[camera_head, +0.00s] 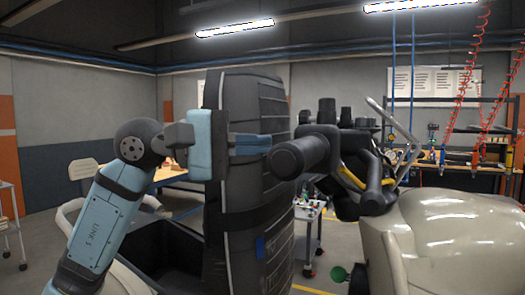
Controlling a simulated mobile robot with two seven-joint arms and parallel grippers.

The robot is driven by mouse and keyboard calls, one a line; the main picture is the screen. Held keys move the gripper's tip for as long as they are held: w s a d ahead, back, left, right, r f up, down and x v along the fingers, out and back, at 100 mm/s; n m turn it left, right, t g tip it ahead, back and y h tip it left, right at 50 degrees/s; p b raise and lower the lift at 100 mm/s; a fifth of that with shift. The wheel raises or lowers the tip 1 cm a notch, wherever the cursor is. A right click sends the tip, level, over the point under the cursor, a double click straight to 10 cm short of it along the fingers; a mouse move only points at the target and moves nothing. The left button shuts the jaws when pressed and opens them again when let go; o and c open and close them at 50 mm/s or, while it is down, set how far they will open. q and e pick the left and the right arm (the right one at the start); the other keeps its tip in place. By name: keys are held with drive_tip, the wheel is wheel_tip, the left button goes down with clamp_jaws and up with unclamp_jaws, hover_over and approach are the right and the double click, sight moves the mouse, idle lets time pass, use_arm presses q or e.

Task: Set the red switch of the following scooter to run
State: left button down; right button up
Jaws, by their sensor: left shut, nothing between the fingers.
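My left gripper (262,145) is shut and empty, with its blue fingers pointing right. Its tips lie close to the end of a black handlebar grip (300,155) in the picture; I cannot tell whether they touch. The handlebar belongs to the cream scooter (450,235) at the right, with dark controls and yellow cables around it. I cannot make out a red switch on the handlebar. My right gripper is not in view.
A tall black ribbed body (262,200) stands behind my left gripper. A dark open well with a pale rim is at lower left. A workbench (460,172) with red coiled hoses is at back right. A small cart (308,212) with coloured items stands mid-floor.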

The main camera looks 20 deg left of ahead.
use_arm(q)
drive_tip(key=s+b+v, duration=0.2)
drive_tip(key=v, duration=0.9)
drive_tip(key=shift+d, duration=0.25)
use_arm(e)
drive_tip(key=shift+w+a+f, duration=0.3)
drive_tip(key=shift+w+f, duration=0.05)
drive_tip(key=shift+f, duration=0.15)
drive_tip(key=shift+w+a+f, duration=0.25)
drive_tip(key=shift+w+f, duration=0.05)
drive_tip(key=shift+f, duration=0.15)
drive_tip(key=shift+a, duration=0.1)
